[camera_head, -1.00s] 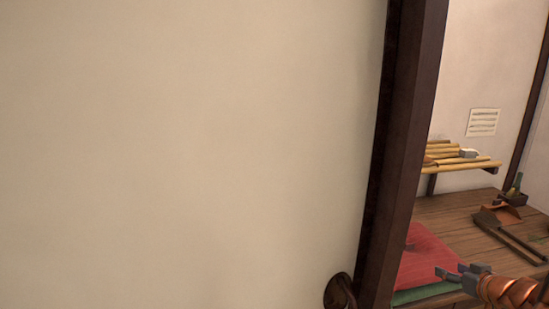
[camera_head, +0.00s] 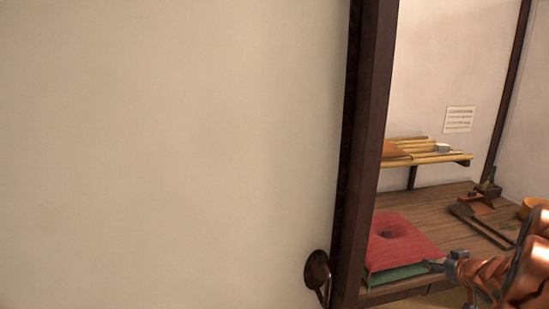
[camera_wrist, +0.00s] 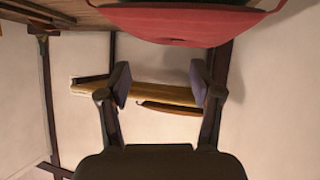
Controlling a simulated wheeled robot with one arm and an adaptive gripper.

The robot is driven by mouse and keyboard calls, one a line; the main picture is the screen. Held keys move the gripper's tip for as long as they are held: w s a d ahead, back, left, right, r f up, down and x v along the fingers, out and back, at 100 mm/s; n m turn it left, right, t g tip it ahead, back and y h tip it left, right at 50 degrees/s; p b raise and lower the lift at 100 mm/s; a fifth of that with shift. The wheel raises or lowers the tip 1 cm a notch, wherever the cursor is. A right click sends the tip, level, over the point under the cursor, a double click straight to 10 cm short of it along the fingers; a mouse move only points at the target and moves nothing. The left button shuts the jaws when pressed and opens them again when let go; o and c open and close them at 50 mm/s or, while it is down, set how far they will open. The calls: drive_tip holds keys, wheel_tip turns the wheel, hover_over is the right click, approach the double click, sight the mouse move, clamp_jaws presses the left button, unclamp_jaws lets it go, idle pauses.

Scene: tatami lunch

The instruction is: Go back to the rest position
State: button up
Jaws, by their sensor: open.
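My gripper (camera_head: 440,264) shows at the lower right of the head view, beside the front corner of the red cushion (camera_head: 403,240). I cannot tell whether it touches the cushion. In the wrist view my gripper (camera_wrist: 160,85) has its two fingers spread apart, with nothing between them but the distant shelf and wall. The red cushion also shows at the top of the wrist view (camera_wrist: 190,25). The picture there is upside down.
A pale panel (camera_head: 170,150) with a dark frame post (camera_head: 362,150) fills the left. Beyond it are a wooden platform (camera_head: 440,202), a wall shelf (camera_head: 440,158) with a small cup (camera_head: 443,147), dark tools (camera_head: 480,222) and an orange bowl (camera_head: 535,205). A green cushion (camera_head: 395,277) lies under the red one.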

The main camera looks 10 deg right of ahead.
drive_tip(key=s+a+r+m+g+h+p, duration=0.1)
drive_tip(key=s+a+r+g, duration=0.15)
drive_tip(key=a, duration=0.35)
drive_tip(key=s+a+r+g+h+p, duration=0.1)
drive_tip(key=a+r+g+p, duration=0.1)
drive_tip(key=a+r+g, duration=0.3)
drive_tip(key=s+a+n+g+y+p, duration=0.1)
drive_tip(key=s+a+g+y, duration=0.1)
drive_tip(key=s+a, duration=1)
drive_tip(key=s+a+r+n+g+y+p, duration=0.1)
drive_tip(key=s+a+g+y+p, duration=0.1)
drive_tip(key=s+a, duration=1.1)
drive_tip(key=a+g+y, duration=0.1)
drive_tip(key=a, duration=0.4)
drive_tip(key=shift+s+a+n+g, duration=0.15)
drive_tip(key=shift+a+n+g, duration=0.15)
drive_tip(key=shift+a+g, duration=0.05)
